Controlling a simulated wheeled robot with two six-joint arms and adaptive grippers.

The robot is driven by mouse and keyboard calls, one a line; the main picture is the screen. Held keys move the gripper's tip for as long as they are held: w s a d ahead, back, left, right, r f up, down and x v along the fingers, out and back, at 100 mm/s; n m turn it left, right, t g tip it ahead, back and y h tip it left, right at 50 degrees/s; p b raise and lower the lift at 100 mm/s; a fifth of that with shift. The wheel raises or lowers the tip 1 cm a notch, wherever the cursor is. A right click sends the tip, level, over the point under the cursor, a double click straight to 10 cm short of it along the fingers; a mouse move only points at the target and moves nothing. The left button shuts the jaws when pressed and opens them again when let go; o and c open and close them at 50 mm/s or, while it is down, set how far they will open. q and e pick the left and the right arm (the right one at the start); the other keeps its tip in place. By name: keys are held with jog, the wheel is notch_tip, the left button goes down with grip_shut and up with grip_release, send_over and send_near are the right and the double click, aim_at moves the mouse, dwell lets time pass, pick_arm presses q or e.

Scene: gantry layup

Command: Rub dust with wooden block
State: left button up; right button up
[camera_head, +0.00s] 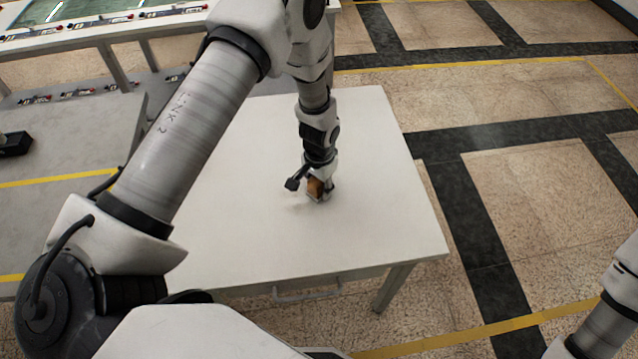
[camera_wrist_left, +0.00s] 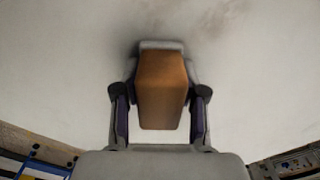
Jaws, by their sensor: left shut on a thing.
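The wooden block (camera_head: 314,187) is brown and sits in my left gripper (camera_head: 319,196) over the middle of the white table (camera_head: 390,190). In the left wrist view, the block (camera_wrist_left: 162,90) is between the two fingers of my left gripper (camera_wrist_left: 160,102), which is shut on it. The block's far end is close to the tabletop; I cannot tell whether it touches. Faint brownish dust (camera_wrist_left: 205,22) shows on the tabletop beyond the block in the left wrist view. A faint smudge also shows beside the gripper in the head view. My right gripper is not in view.
The white tabletop around the gripper is clear. A grey bench (camera_head: 60,140) with a dark object (camera_head: 14,144) stands at the left. Another table with a green top (camera_head: 75,12) stands at the back left. Tiled floor lies to the right.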

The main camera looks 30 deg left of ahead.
pick_arm(q)
jog(key=shift+w+d+r, duration=0.15)
jog(key=shift+w+d, duration=0.1)
jog(key=shift+d, duration=0.05)
jog(key=r, duration=0.1)
jog(key=r+p, duration=0.1)
jog(key=shift+w+d+r+p, duration=0.25)
jog(key=shift+w+r+p, duration=0.05)
jog(key=shift+r+p, duration=0.1)
jog(key=shift+s+a+r+p, duration=0.2)
jog(key=shift+r+p, duration=0.25)
jog(key=shift+r, duration=0.15)
jog(key=shift+s+a+r+p, duration=0.1)
jog(key=shift+s+r+p, duration=0.05)
jog(key=shift+r+p, duration=0.35)
jog(key=shift+w+d+r+p, duration=0.1)
jog(key=shift+r+p, duration=0.3)
jog(key=shift+r, duration=0.15)
jog(key=shift+w+d+r+p, duration=0.1)
jog(key=shift+r+p, duration=0.3)
jog(key=shift+r, duration=0.1)
jog(key=shift+s+a+r+p, duration=0.15)
jog(key=shift+r+p, duration=0.2)
jog(key=shift+r, duration=0.25)
jog(key=shift+f, duration=0.1)
